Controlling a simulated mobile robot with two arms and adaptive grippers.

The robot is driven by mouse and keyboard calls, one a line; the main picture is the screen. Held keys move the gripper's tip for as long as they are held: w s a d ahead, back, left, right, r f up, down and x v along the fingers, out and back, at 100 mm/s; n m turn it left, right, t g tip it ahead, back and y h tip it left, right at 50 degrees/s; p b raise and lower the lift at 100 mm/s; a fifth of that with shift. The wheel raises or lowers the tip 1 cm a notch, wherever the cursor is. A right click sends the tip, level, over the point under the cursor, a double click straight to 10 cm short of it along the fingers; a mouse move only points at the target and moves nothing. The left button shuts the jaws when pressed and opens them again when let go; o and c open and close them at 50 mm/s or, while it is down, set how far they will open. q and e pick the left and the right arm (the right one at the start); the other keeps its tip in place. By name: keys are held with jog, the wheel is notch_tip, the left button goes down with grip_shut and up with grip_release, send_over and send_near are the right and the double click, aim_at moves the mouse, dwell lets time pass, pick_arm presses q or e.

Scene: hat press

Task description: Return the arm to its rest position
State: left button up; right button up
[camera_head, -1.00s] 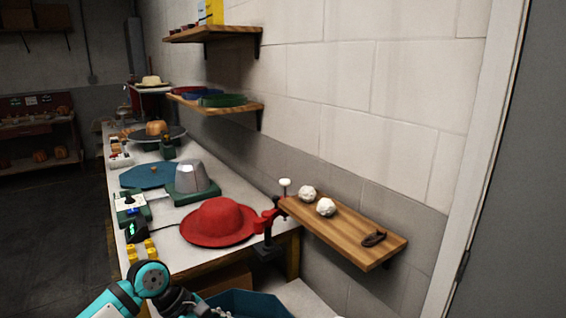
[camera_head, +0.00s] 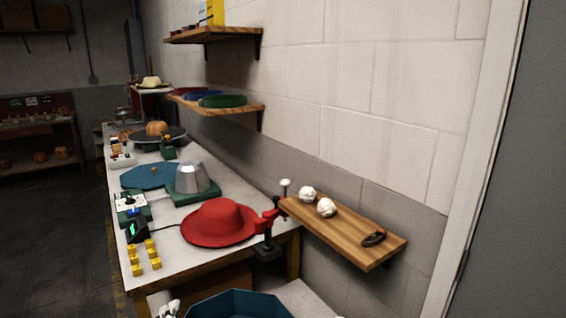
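Neither of my grippers can be made out in the head view now. A small pale shape (camera_head: 168,309) shows at the bottom edge beside the blue tray (camera_head: 238,303); it is cut off, and I cannot tell what it is. The red hat (camera_head: 218,222) lies brim down near the front of the white workbench (camera_head: 185,259). The metal hat form (camera_head: 192,177) stands on a green base behind it.
A red clamp (camera_head: 267,222) sits at the bench's right edge. A wooden shelf (camera_head: 340,232) beside it holds two white balls and a small dark item. Yellow pegs (camera_head: 151,254) stand at the front left. Higher wall shelves (camera_head: 213,34) hang behind. The floor at left is clear.

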pick_arm(q)
jog(key=s+a+f+n+g, duration=0.1)
jog(key=s+f+n+g, duration=0.6)
jog(key=s, duration=0.5)
jog(key=s+a+f+n+g, duration=0.1)
jog(key=s+f+n+g, duration=0.1)
jog(key=s+f+g, duration=0.65)
jog(key=s+f+t, duration=0.1)
jog(key=s+f, duration=0.2)
jog(key=f, duration=1.1)
jog(key=s+f, duration=0.3)
jog(key=f, duration=1)
jog(key=s+a+f+g, duration=0.1)
jog(key=s+a+f, duration=0.1)
jog(key=s+f, duration=1.4)
jog(key=shift+a, duration=0.4)
